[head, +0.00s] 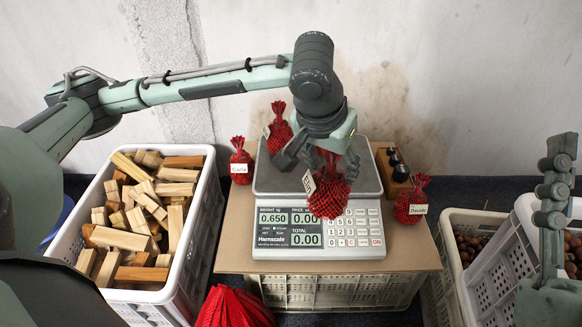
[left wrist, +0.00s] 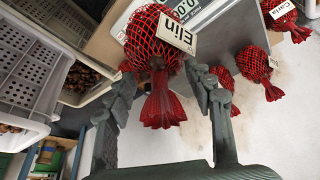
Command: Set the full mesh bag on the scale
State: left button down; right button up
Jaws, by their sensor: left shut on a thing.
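My left gripper (head: 322,158) is shut on the neck of a full red mesh bag (head: 328,198). The bag hangs upright in front of the scale's plate, overlapping the keypad in the head view. In the left wrist view the held bag (left wrist: 150,50) carries a tag reading "Elin", with its gathered red top between the fingers (left wrist: 160,100). The scale (head: 368,180) has a grey plate and reads 0.650. Another red bag (head: 278,128) appears on the plate's back left, partly behind my gripper. Whether the held bag touches the scale is unclear.
Bags tagged "Carla" (head: 240,158) and "Davide" (head: 411,202) stand left and right of the scale. A white crate of wood blocks (head: 208,215) is at left, with crates of chestnuts (head: 452,222) at right. A dark object on a wooden block (head: 385,165) stands behind right.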

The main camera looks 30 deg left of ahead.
jog(key=w+d+f+g+h+p, duration=0.25)
jog(key=w+f+g+p, duration=0.2)
jog(key=f+g, duration=0.55)
pick_arm(q)
jog(key=w+a+r+m+h+p, duration=0.1)
jog(key=a, duration=1.2)
jog(key=w+a+r+m+p, duration=0.1)
jog(key=a+m, duration=0.1)
jog(key=a, duration=1.1)
pick_arm(e)
jog(key=s+d+f+g+h, duration=0.2)
jog(key=f, duration=0.4)
jog(key=s+d+f+g+h, duration=0.1)
jog(key=d+f+g+h, duration=0.15)
jog(key=f, duration=0.45)
pick_arm(q)
jog(key=w+d+f+b, duration=0.2)
jog(key=w+d+f, duration=0.5)
jog(key=w+f, duration=0.2)
jog(key=shift+f+b, duration=0.3)
jog(key=shift+f, duration=0.55)
pick_arm(e)
jog(key=w+a+r+t+y, duration=0.2)
jog(key=a+r+t+y, duration=0.2)
jog(key=r, duration=0.6)
jog(key=shift+w+a+r+t, duration=0.2)
jog(key=shift+a+r+t, duration=0.05)
jog(key=shift+a+t, duration=0.95)
jog(key=shift+f, duration=0.1)
